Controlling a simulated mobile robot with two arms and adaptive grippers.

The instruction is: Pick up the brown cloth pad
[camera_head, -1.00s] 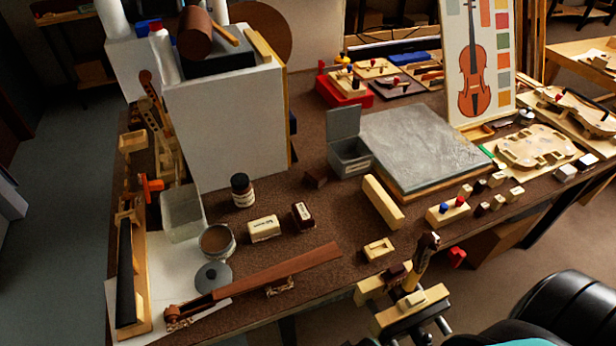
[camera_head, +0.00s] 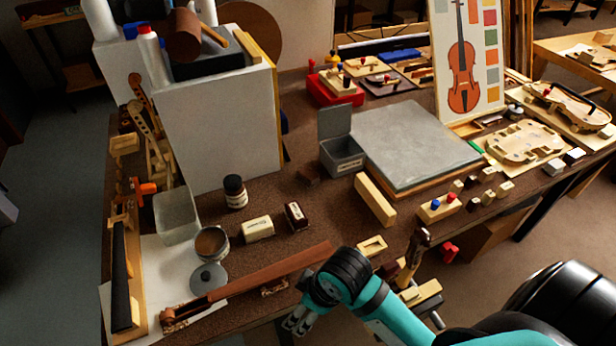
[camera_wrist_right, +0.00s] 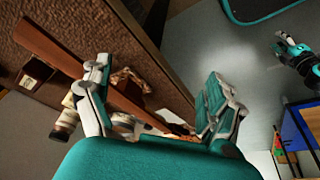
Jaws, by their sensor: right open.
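A violin neck (camera_head: 270,272) with a long reddish-brown board lies along the bench's front edge. Small crumpled, patterned brown pads lie at it, one near its middle (camera_head: 274,287) and one at its scroll end (camera_head: 174,314). I cannot tell for sure which is the brown cloth pad. In the right wrist view, crumpled brown material (camera_wrist_right: 131,84) shows beside the neck, between the open fingers of my right gripper (camera_wrist_right: 157,82). In the head view this gripper (camera_head: 297,322) is empty, at the bench's front edge. My left gripper (camera_wrist_right: 298,55) seems to show only in the wrist view, its fingers unclear.
A metal tin (camera_head: 211,242) and its grey lid (camera_head: 208,277) stand behind the neck. A dark bottle (camera_head: 235,192), a cream block (camera_head: 257,229) and a dark red block (camera_head: 296,216) stand farther back. A clamp with a wooden handle (camera_head: 413,252) stands right of my arm.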

